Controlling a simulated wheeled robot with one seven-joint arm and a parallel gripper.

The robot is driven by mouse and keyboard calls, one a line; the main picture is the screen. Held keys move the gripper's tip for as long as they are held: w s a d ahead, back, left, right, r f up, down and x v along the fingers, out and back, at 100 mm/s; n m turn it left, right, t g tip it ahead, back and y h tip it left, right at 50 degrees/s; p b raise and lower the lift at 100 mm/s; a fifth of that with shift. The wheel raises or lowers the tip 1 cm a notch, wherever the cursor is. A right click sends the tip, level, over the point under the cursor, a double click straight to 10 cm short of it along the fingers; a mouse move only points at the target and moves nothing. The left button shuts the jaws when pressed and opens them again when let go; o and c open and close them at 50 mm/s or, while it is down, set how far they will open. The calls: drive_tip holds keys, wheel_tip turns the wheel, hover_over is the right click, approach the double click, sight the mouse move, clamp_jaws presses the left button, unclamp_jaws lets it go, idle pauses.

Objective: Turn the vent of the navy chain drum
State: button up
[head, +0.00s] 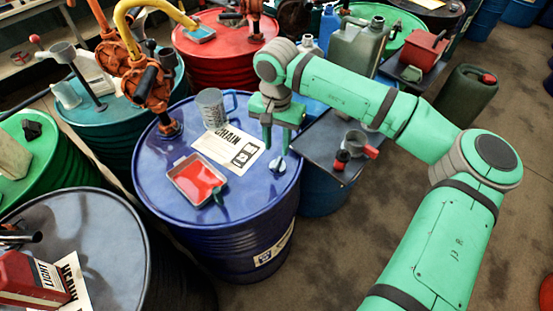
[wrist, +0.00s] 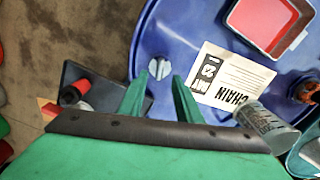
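The navy chain drum (head: 220,212) stands in the middle of the head view, with a paper label reading CHAIN (head: 229,146) on its lid. Its vent (head: 280,166) is a small light knob near the lid's right rim. In the wrist view the vent (wrist: 159,68) shows just beyond my fingertips, roughly centred between them, with a raised bar on top. My green gripper (head: 277,150) points down above the vent and is open and empty. It also shows in the wrist view (wrist: 161,83). I cannot tell exactly how high the fingertips are above the vent.
Other drums crowd the left and back.

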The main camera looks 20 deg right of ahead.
sight(277, 164)
wheel_tip(277, 164, down, 8)
drive_tip(key=shift+r, duration=0.1)
idle(0.4)
clamp_jaws()
